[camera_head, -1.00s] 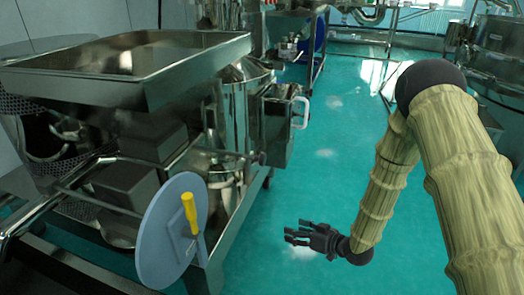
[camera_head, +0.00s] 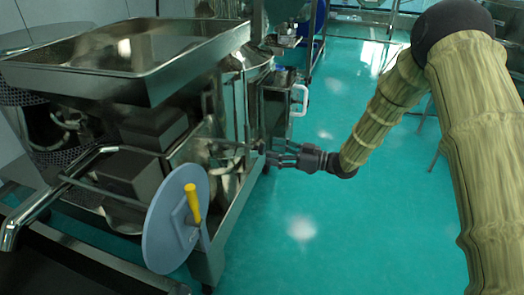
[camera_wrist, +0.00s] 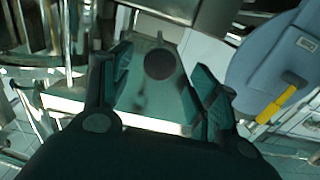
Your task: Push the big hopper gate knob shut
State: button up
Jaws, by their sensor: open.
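The gate knob (camera_head: 261,147) appears as a small dark knob on the side of the steel hopper machine (camera_head: 229,125), close to my fingertips. In the wrist view a dark round knob face (camera_wrist: 160,64) shows between my fingers, ahead of them. My gripper (camera_head: 275,156) is open and empty, its fingers pointing left toward the machine. It also shows in the wrist view (camera_wrist: 160,85), with the two fingers spread. I cannot tell whether a finger touches the knob.
A blue-grey disc (camera_head: 160,235) with a yellow handle (camera_head: 193,204) stands at the machine's front. A large steel tray (camera_head: 125,60) juts out above. A box with a white handle (camera_head: 301,100) is behind my gripper.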

aim_at(264, 149)
jog(key=shift+b+x, duration=0.3)
jog(key=shift+x, duration=2.1)
grip_shut()
jog(key=shift+a, duration=0.1)
